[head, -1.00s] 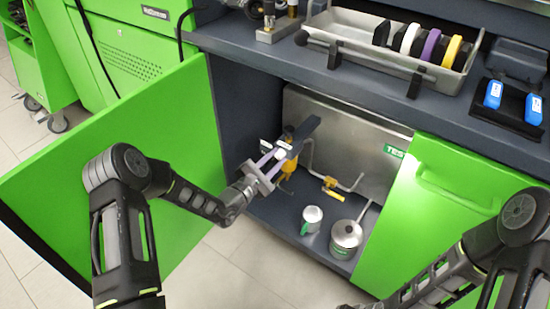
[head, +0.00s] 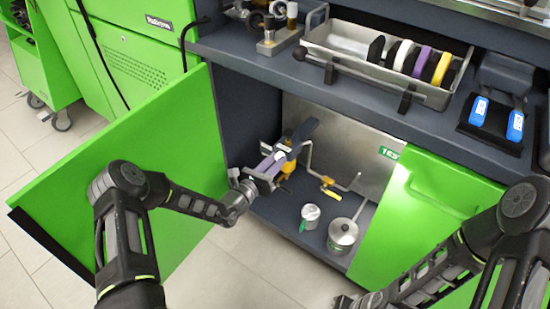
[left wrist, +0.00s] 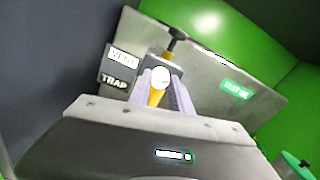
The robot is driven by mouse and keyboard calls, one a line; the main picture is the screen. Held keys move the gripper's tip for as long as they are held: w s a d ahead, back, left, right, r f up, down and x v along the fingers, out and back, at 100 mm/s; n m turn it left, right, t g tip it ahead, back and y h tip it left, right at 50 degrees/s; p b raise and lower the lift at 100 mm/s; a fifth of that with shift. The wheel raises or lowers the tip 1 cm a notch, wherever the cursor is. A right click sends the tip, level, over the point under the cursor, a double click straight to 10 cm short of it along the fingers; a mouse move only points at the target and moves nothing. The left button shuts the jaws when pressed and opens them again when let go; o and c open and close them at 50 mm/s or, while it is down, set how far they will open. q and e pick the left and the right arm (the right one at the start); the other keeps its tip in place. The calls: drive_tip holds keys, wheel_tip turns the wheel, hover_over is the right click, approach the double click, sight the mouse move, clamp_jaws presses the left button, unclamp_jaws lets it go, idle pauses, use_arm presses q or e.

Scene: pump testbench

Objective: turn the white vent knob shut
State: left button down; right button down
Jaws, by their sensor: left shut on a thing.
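The white vent knob (left wrist: 160,77) shows as a round white face in the left wrist view, between the pale fingers of my left gripper (left wrist: 163,86). The gripper is shut on it. A yellow part shows just below the knob, and VENT and TRAP labels (left wrist: 121,60) are to its left.
A pipe with a yellow lever (head: 328,182) runs along the cabinet back.

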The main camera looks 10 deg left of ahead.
use_arm(q)
drive_tip(key=n+p, duration=0.1)
drive_tip(key=n, duration=0.2)
drive_tip(key=n+p, duration=0.1)
drive_tip(key=n, duration=0.2)
drive_tip(key=shift+n, duration=0.3)
drive_tip(key=n+p, duration=0.1)
drive_tip(key=n, duration=0.2)
drive_tip(key=shift+n, duration=1.7)
drive_tip(key=c, duration=1.2)
unclamp_jaws()
drive_tip(key=shift+o, duration=0.2)
drive_tip(key=shift+s, duration=0.1)
